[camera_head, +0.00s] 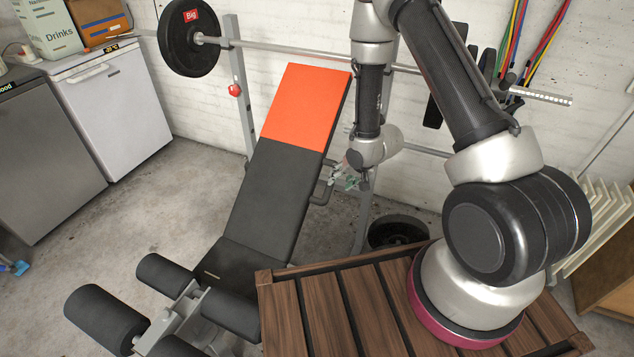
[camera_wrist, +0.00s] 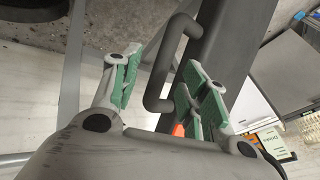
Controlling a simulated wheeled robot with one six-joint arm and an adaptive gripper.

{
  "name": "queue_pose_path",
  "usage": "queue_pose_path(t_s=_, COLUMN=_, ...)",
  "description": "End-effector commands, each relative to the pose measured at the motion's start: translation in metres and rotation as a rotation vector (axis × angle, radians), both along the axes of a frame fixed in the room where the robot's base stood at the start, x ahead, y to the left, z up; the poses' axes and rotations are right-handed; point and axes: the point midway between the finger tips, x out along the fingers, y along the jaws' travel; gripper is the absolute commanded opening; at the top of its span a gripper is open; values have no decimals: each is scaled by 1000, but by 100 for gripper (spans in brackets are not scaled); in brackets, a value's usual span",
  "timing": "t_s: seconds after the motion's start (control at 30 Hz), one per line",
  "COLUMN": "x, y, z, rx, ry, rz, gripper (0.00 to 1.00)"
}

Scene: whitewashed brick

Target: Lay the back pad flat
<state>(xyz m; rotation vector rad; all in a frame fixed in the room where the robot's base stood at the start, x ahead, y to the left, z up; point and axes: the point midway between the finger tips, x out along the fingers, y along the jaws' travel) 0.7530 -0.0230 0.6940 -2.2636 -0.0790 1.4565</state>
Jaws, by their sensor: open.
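The back pad (camera_head: 272,185) of the weight bench is tilted up steeply, black with an orange top section. In the wrist view its dark side (camera_wrist: 236,35) runs along the upper right. A dark U-shaped handle (camera_head: 324,189) sticks out from the pad's right side. My gripper (camera_head: 346,182) is beside this handle, right of the pad. In the wrist view my open gripper (camera_wrist: 162,82) has its green-padded fingers either side of the handle bar (camera_wrist: 158,88). I see no grip on it; whether a finger touches it, I cannot tell.
A barbell (camera_head: 290,48) rests on the rack behind the bench. Leg rollers (camera_head: 105,318) are at the front. A slatted wooden surface (camera_head: 350,310) lies under my arm. A white appliance (camera_head: 115,105) is at left, with clear floor between.

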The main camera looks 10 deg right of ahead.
Motion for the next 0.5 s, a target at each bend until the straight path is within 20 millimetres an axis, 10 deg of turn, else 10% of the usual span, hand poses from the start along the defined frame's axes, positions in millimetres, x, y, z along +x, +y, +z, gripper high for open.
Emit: queue_pose_path(t_s=0.5, x=36, y=22, z=-49, rx=40, ry=-15, rz=-45, gripper=44)
